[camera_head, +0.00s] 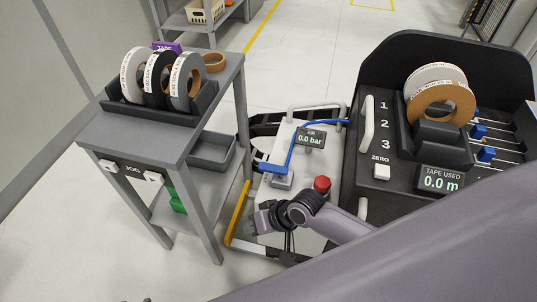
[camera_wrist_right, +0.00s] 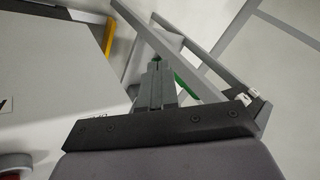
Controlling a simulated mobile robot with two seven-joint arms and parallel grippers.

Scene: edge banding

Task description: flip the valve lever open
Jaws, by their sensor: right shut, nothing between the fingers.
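The blue valve lever (camera_head: 272,168) lies flat at the left end of the blue air hose, by a grey valve block (camera_head: 281,181) on the white machine top. An air display (camera_head: 311,138) beside it reads 0.0 bar. My right gripper (camera_head: 256,219) is nearer the front than the lever, apart from it, with nothing held. In the right wrist view its fingers (camera_wrist_right: 157,80) are together, pointing toward the grey cart; the lever is not visible there. My left gripper is not in view.
A red button (camera_head: 322,184) stands close to my right forearm. A yellow-edged bar (camera_head: 238,212) runs along the machine's left side. The grey cart (camera_head: 190,140) with tape rolls stands left. The black banding unit (camera_head: 395,175) stands right, showing 0.0 m.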

